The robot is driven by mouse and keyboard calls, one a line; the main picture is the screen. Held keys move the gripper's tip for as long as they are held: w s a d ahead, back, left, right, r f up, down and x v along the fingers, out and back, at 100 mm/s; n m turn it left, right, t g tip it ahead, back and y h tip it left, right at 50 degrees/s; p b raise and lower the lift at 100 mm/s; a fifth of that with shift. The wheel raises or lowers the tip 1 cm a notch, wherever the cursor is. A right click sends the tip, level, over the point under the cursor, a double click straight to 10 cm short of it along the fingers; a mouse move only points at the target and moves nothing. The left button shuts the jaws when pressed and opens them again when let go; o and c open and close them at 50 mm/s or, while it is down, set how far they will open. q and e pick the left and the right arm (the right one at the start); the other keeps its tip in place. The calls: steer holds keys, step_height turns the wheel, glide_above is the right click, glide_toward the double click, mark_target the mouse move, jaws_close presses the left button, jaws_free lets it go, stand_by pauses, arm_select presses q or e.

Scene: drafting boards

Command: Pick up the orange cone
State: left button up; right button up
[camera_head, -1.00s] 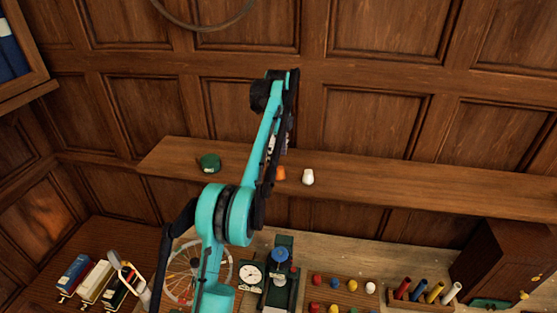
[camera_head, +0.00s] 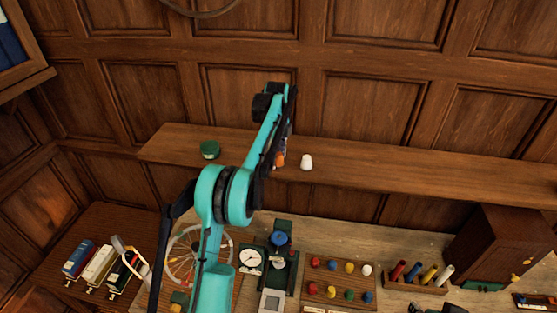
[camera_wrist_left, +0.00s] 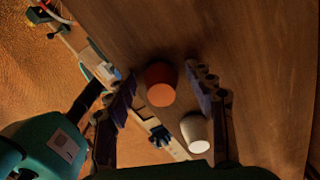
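The orange cone (camera_head: 280,160) stands on the wooden wall shelf, partly hidden behind my left arm in the head view. In the left wrist view the orange cone (camera_wrist_left: 160,84) shows between the two spread fingers of my left gripper (camera_wrist_left: 160,72). The gripper is open, and I cannot tell whether either finger touches the cone. In the head view my left gripper (camera_head: 283,150) is mostly hidden by its own arm. My right gripper cannot be made out in either view.
A white rounded object (camera_head: 306,163) stands just right of the cone, also close to the right finger in the wrist view (camera_wrist_left: 194,130). A green round object (camera_head: 210,150) sits farther left on the shelf (camera_head: 420,180). Below, the bench holds a gauge (camera_head: 250,259) and colored pegs.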

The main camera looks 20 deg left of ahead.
arm_select(q)
steer(key=c, duration=0.9)
